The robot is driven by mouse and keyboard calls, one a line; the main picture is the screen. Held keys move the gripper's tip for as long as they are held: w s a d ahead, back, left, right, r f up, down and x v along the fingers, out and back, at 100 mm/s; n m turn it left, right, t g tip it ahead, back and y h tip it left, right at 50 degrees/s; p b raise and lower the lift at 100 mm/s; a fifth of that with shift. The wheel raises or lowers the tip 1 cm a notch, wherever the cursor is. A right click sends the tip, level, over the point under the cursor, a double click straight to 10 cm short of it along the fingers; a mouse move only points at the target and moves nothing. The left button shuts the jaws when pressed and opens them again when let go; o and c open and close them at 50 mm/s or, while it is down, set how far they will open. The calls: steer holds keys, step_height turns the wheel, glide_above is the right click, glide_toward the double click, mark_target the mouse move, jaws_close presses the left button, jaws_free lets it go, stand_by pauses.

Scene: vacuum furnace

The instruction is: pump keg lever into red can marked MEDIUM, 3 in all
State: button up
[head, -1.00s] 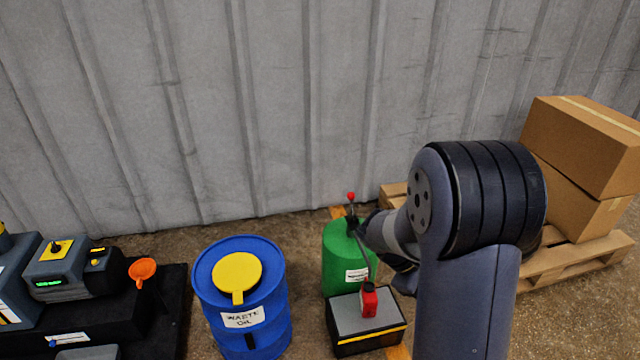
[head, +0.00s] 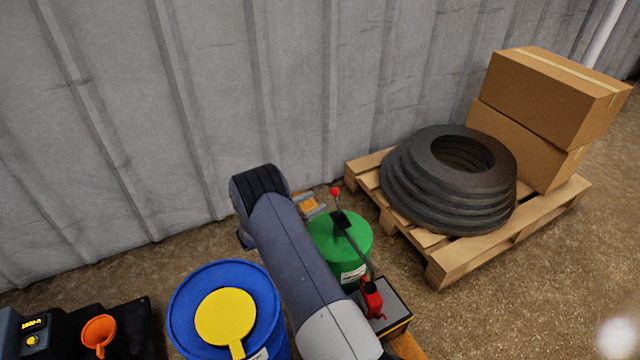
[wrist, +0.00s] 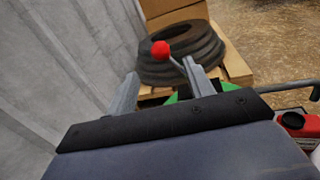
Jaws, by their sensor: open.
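The green keg (head: 357,240) stands on the floor, its black lever ending in a red knob (head: 335,191) that points up. A spout runs from the keg's top down to a red can (head: 372,300) on a grey box; I cannot read the can's marking. My gripper (head: 314,207) is open, just left of the lever. In the wrist view the red knob (wrist: 160,48) shows between the two spread fingers (wrist: 160,84), seemingly beyond their tips, with nothing held. The wrist view mostly hides the keg; the red can (wrist: 296,122) shows at right.
A blue waste oil drum (head: 180,300) with a yellow lid stands left of my arm. A pallet (head: 465,265) with black rings (head: 440,195) and cardboard boxes (head: 550,85) is at right. The corrugated wall (head: 200,100) is close behind. An orange funnel (head: 98,332) is at lower left.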

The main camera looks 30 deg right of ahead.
mark_target(336, 199)
steer(key=w+d+b, duration=0.1)
steer(key=d+b, duration=0.1)
steer(key=d, duration=0.8)
steer(key=shift+d, duration=0.35)
steer(key=shift+c, duration=0.3)
jaws_close()
